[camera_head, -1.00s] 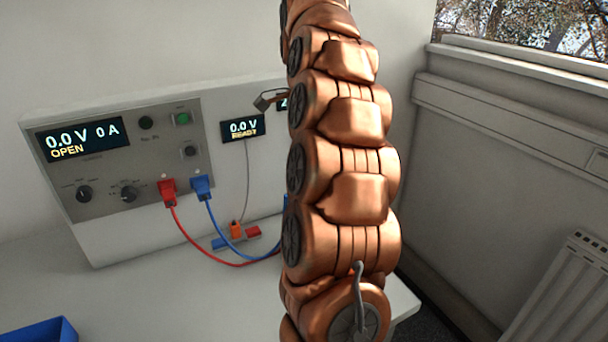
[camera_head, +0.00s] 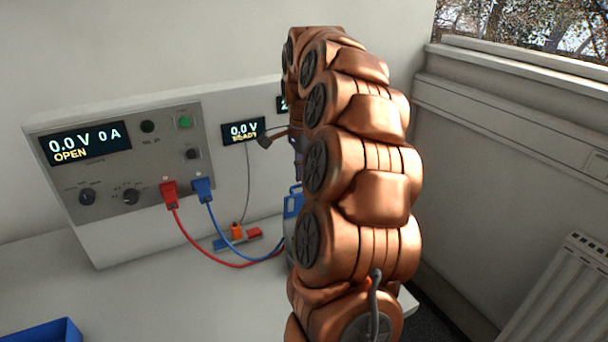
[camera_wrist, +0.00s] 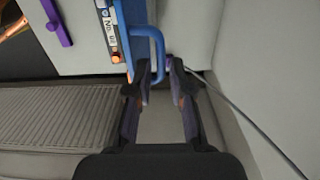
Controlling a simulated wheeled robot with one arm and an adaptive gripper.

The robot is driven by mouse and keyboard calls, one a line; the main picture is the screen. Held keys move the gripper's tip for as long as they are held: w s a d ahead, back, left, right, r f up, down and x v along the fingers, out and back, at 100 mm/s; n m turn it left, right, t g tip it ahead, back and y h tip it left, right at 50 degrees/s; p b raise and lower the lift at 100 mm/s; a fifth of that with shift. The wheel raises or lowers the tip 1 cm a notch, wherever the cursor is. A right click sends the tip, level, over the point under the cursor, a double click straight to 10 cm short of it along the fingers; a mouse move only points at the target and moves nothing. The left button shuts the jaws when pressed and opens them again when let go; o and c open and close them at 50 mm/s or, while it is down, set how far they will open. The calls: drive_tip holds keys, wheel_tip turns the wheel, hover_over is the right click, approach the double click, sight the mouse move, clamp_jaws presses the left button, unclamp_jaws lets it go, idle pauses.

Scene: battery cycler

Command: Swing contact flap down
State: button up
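A blue frame with a rounded blue handle (camera_wrist: 157,45) shows at the top middle of the wrist view. It carries a white label strip and a small orange spot. I cannot tell surely which part is the contact flap. A blue handle-like piece (camera_head: 292,203) also shows beside my arm in the head view. My gripper (camera_wrist: 160,66) has its two fingers apart, with a gap between the tips. The handle's lower end is close to the tips, nearer the left finger; contact cannot be made out.
A cycler panel (camera_head: 115,165) reads 0.0 V, 0 A, OPEN. A red lead (camera_head: 200,247) and a blue lead (camera_head: 222,232) run from it behind my arm. A blue tray (camera_head: 42,333) is at the front left. A radiator (camera_head: 565,290) stands at the right.

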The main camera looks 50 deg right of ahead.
drive_tip(key=shift+f, duration=0.3)
clamp_jaws()
idle(0.5)
